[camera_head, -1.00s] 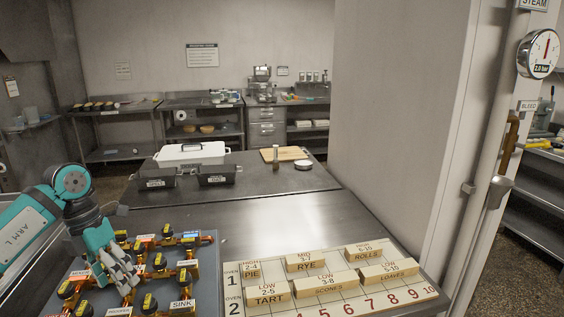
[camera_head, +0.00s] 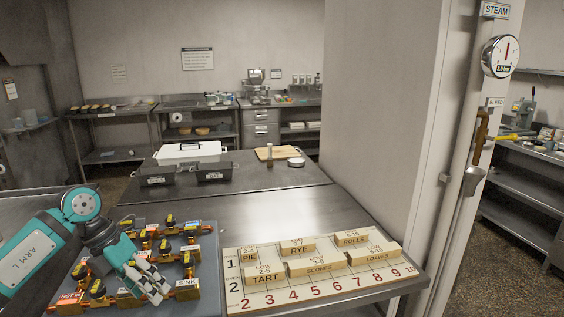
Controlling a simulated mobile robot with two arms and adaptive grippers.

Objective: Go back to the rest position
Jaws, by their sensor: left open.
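My left gripper (camera_head: 148,280) hangs over the valve board (camera_head: 207,270) at the lower left, its arm coming in from the left. It is open and I see nothing held in it. The board carries several brass valves with black and yellow handles, partly hidden behind the gripper; I cannot tell whether the fingers touch them. A label reading SINK (camera_head: 187,283) shows right of the fingers. My right gripper is out of view.
A numbered oven board (camera_head: 330,283) with several labelled wooden blocks lies right of the valves. Behind are a white lidded dish (camera_head: 190,152), dark tins (camera_head: 214,172) and a cutting board (camera_head: 278,153). A wall with a steam gauge (camera_head: 500,56) and pipe stands at right. The middle counter is clear.

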